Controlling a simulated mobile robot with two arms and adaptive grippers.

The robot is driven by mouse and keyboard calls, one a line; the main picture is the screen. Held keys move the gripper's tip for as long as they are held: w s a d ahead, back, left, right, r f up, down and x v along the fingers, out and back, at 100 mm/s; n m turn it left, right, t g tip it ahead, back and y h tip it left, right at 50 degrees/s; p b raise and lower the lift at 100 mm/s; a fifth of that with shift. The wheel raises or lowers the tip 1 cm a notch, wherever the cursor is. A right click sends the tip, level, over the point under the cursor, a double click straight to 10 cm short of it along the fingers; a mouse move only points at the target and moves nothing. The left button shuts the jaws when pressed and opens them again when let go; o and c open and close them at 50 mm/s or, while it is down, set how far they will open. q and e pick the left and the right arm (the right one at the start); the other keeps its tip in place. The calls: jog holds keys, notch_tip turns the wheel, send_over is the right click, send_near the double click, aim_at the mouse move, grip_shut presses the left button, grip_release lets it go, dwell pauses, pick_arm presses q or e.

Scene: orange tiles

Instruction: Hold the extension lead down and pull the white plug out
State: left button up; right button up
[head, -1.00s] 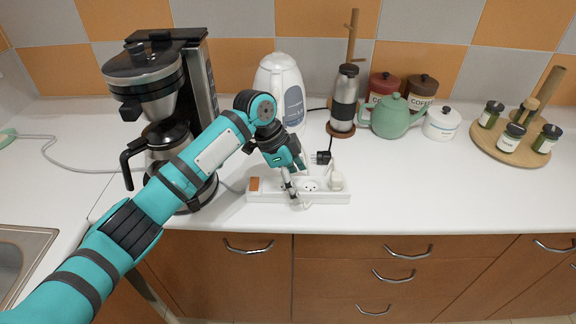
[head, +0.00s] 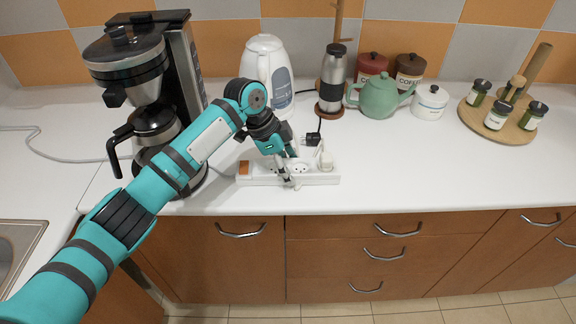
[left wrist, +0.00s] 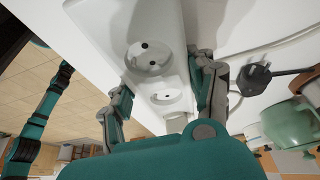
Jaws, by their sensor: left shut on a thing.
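The white extension lead (head: 262,179) lies along the front of the counter, with an orange-brown switch at its left end. The white plug (head: 325,160) stands upright in the socket at its right end. My left gripper (head: 289,181) reaches down onto the middle of the lead and is shut across its body. In the left wrist view the two fingers (left wrist: 162,88) lie on either side of the lead (left wrist: 150,18), with two empty sockets showing between and beyond them. I cannot make out the white plug for certain there.
A black plug (head: 311,139) lies loose just behind the lead. A kettle (head: 268,75), a steel flask (head: 332,80) and a green teapot (head: 378,97) stand behind. A coffee machine (head: 150,130) stands left. The counter to the right of the lead is clear.

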aim_at(263, 167)
pick_arm(q)
jog(key=o, duration=1.4)
jog(key=shift+a+r, duration=0.1)
jog(key=shift+r, duration=0.05)
jog(key=v, duration=1.1)
jog(key=shift+r, duration=0.25)
jog(key=f+y, duration=0.1)
jog(key=f, duration=0.3)
jog(key=a+f+y, duration=0.1)
jog(key=f+y, duration=0.1)
jog(key=f, duration=0.2)
jog(key=f+y, duration=0.1)
jog(key=f, duration=0.2)
jog(key=shift+a+f, duration=0.3)
jog(key=shift+f, duration=0.1)
